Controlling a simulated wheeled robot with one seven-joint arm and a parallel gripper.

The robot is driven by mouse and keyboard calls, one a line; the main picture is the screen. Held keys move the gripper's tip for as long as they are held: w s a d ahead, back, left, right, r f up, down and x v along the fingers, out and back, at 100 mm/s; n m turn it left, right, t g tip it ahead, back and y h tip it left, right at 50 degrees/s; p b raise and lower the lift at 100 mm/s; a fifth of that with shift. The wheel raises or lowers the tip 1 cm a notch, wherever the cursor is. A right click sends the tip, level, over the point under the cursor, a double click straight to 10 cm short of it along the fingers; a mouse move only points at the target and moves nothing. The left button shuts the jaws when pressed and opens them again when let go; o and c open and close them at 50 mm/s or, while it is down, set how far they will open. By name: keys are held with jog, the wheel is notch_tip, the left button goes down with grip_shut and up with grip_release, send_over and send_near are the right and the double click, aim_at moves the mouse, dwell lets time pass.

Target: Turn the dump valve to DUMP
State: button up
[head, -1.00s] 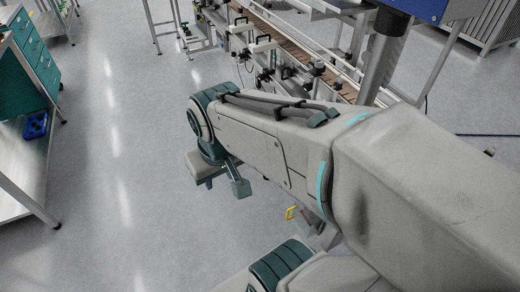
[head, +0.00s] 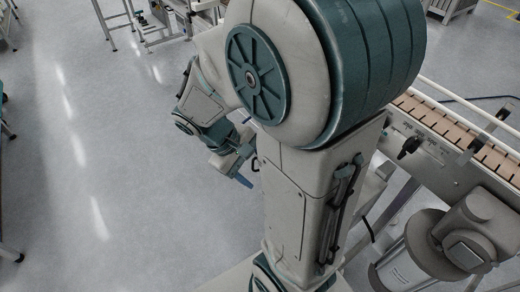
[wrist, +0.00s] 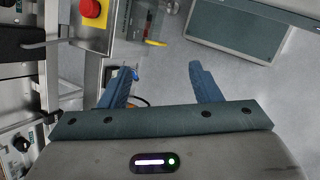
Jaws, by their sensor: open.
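My gripper (wrist: 161,67) is open and empty in the wrist view, its two blue fingers spread apart. Its blue fingers also show small beside my arm in the head view (head: 238,172). I cannot surely identify the dump valve in either view. A small yellow piece (wrist: 155,43) shows beyond the fingers in the wrist view, beside clear and metal machine parts. A small blue piece (wrist: 135,73) shows by the left finger. Whether either belongs to the valve is unclear. My arm hides much of the machine in the head view.
A red button on a yellow plate (wrist: 91,10) and a black knob (wrist: 22,144) are on the machine at left in the wrist view. A conveyor (head: 450,130) runs along the right in the head view. Open floor (head: 110,150) lies at left.

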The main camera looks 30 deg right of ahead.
jog(key=w+d+f+n+t+h+b, duration=0.1)
jog(key=w+d+f+n+h+b, duration=0.1)
jog(key=w+f+n+h+b, duration=0.65)
jog(key=s+d+f+n+t+b, duration=0.15)
jog(key=f+b, duration=0.35)
jog(key=f, duration=0.9)
jog(key=w+d+f+n+t+h+b, duration=0.2)
jog(key=w+d+f+n+h+b, duration=0.3)
jog(key=f, duration=0.6)
jog(key=shift+m+y, duration=0.35)
jog(key=shift+m, duration=0.25)
jog(key=d+b, duration=0.4)
jog(key=d, duration=0.7)
jog(key=shift+w+d+r+b, duration=0.1)
jog(key=shift+w+b, duration=0.05)
jog(key=shift+b, duration=0.25)
jog(key=c, duration=1)
